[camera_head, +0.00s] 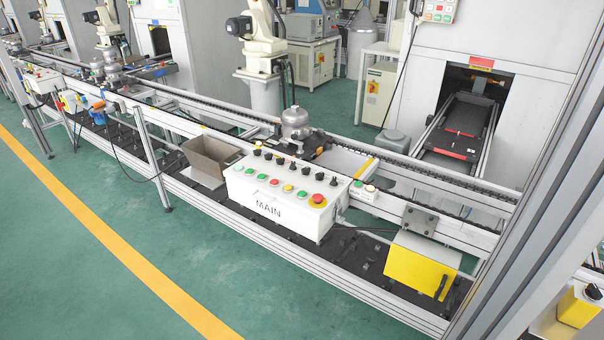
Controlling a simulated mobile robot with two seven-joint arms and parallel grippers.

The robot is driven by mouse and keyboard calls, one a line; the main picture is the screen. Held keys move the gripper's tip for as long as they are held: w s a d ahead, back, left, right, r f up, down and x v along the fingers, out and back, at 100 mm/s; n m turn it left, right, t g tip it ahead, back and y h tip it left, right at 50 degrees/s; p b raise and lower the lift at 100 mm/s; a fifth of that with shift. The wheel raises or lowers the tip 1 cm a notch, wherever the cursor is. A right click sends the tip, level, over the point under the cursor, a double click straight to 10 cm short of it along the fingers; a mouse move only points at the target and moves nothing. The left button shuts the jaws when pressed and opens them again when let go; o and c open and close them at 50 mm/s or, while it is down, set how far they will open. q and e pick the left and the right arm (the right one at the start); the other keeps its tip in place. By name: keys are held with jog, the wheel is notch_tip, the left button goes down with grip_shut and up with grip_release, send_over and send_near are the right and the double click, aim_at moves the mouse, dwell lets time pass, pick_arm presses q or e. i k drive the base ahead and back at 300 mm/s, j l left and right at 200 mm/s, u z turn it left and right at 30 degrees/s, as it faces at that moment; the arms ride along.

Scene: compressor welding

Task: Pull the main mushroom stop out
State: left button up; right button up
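The white control box marked MAIN (264,207) sits on the front of the conveyor line, near the middle of the head view. Its main mushroom stop (318,199), a red cap on a yellow ring, is at the right end of the lower button row. At this size I cannot tell whether the cap is pressed in or out. Several green, yellow and red buttons are to its left, and a row of black knobs runs along the box's back edge. Neither of my grippers shows in this view.
A yellow box (420,268) with a black handle stands right of the control box. An open brown bin (208,158) is to its left. A small button box (364,190) sits behind it on the right. Green floor in front is clear. A metal post rises at right.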

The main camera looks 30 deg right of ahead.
aim_at(316, 198)
jog(key=i+z, duration=0.1)
jog(key=i, duration=0.4)
jog(key=i+j+z, duration=0.1)
jog(key=i, duration=0.35)
jog(key=i+j+z, duration=0.15)
jog(key=i, duration=0.3)
